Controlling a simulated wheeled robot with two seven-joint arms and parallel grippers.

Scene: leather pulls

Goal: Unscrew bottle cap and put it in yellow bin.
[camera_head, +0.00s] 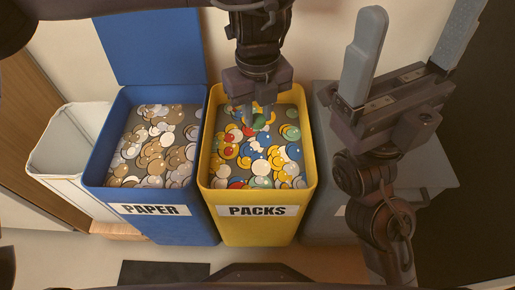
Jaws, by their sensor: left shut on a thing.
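The yellow bin (258,232), labelled PACKS, stands upright in the middle and holds many coloured round pieces. My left gripper (250,118) points down over the bin's opening, near its back half. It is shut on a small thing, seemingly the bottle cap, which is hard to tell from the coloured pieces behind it. My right gripper (420,25) is raised at the right with its two grey fingers wide apart and nothing between them. No bottle can be made out.
A blue bin (172,230) labelled PAPER, lid up, touches or nearly touches the yellow bin's left side. A white bin (55,176) stands further left. A grey bin (325,200) is at the right, partly behind my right arm. A dark mat (165,273) lies in front.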

